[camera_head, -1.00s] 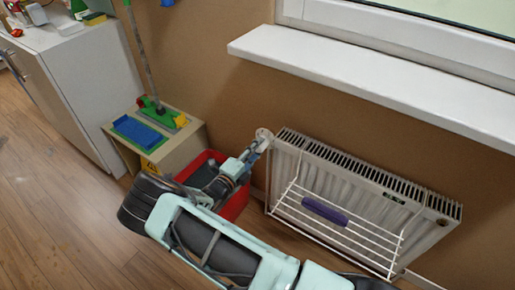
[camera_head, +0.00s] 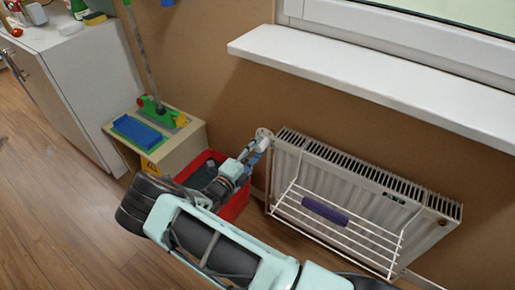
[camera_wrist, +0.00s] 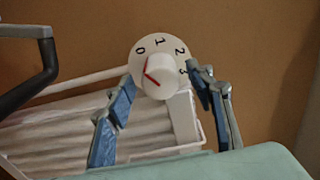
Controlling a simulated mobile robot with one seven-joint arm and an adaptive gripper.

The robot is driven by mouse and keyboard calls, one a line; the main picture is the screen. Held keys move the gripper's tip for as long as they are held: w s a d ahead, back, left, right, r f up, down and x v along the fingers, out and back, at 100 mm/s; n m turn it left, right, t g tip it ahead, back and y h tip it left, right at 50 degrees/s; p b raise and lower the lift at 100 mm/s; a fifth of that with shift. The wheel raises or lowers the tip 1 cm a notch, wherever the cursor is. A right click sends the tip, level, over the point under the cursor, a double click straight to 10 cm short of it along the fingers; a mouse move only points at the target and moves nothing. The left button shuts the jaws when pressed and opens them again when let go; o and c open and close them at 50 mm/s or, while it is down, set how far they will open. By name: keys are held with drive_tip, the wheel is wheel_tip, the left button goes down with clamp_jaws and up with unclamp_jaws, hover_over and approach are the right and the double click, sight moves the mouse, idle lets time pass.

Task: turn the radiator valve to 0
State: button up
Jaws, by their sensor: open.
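The radiator valve (camera_wrist: 158,75) is a white knob on a round dial with the printed numbers 0, 1, 2 and 3. A red mark shows on the knob's left side, below the 0; its exact aim is hard to tell. In the head view the valve (camera_head: 263,135) sits at the radiator's upper left end. My gripper (camera_wrist: 162,78) is open, its blue-padded fingers on the left and right of the knob. The right fingertip is close to the dial's edge; contact cannot be told. My gripper also shows in the head view (camera_head: 253,154), just below the valve.
The white radiator (camera_head: 340,180) carries a wire rack (camera_head: 365,240) with a purple towel (camera_head: 325,211). A windowsill (camera_head: 370,85) juts out above. A red bin (camera_head: 236,205) and a wooden stand (camera_head: 185,150) are on the left, near my arm. Floor is free at lower left.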

drive_tip(key=v, duration=1.1)
drive_tip(key=shift+s, duration=0.2)
drive_tip(key=shift+a, duration=0.1)
